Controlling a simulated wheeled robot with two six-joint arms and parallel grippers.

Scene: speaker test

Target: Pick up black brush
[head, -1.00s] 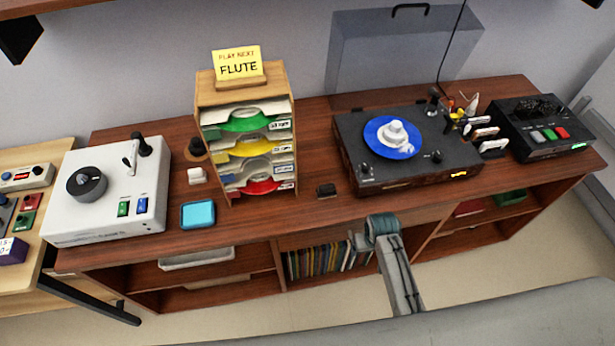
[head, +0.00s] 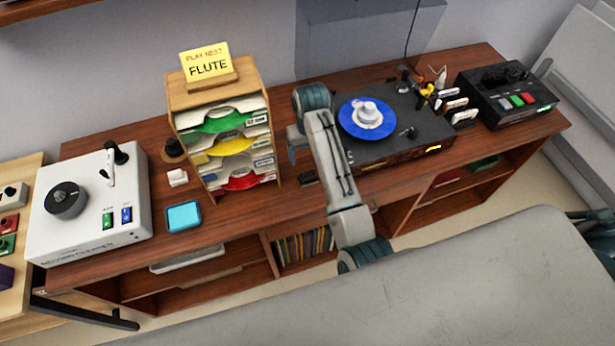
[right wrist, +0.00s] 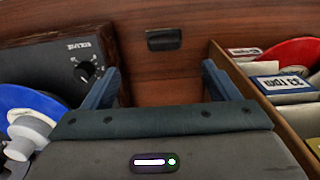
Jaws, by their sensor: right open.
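The black brush, a small dark block (right wrist: 164,40), lies on the brown wooden top. In the right wrist view it is at the upper middle, beyond the fingertips and apart from them. In the head view only a bit of the brush (head: 307,178) shows beside my right arm, which hides the rest. My right gripper (right wrist: 160,80) is open and empty, its two fingers spread wide on either side of the line to the brush. In the head view the gripper (head: 293,150) hangs over the top between rack and turntable, partly hidden by my arm. My left gripper is not in view.
A wooden rack (head: 258,88) with coloured records stands left of my right gripper. A black turntable (head: 400,148) with a blue record (head: 367,118) stands to its right. A cyan pad (head: 183,216) and white record cleaner (head: 88,205) are farther left. The gap between rack and turntable is narrow.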

